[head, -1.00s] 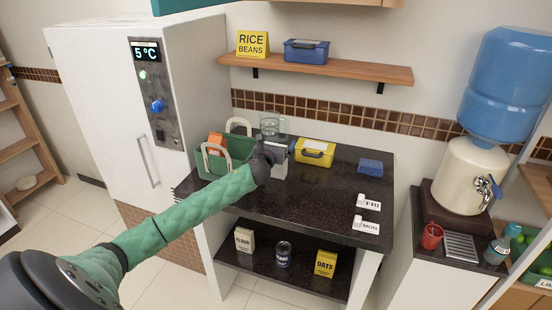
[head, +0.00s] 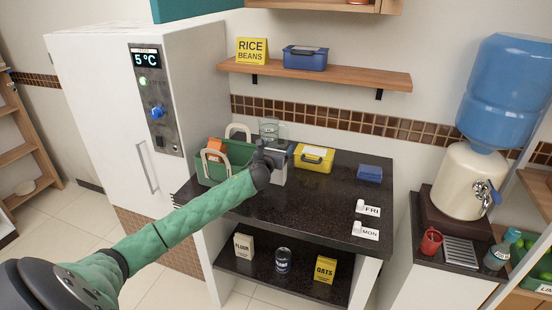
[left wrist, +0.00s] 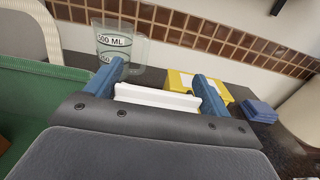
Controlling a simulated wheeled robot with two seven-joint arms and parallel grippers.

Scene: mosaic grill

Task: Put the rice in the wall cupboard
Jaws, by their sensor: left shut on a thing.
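My left gripper (head: 272,156) is shut on a white box (head: 279,176) at the back of the dark counter, right of the green basket. In the left wrist view the white box (left wrist: 157,97) sits between the two blue fingers. Its label is hidden, so I cannot tell whether it is the rice. I cannot tell whether it touches the counter. A wooden wall cupboard (head: 320,5) shows only its lower edge at the top of the head view. My right gripper is not in view.
A green basket (head: 207,172), a clear measuring jug (left wrist: 118,45) and a yellow container (head: 314,158) stand close around the gripper. A wooden shelf (head: 340,76) with a "RICE BEANS" sign (head: 252,50) and blue box (head: 305,58) hangs above. The counter's front middle is clear.

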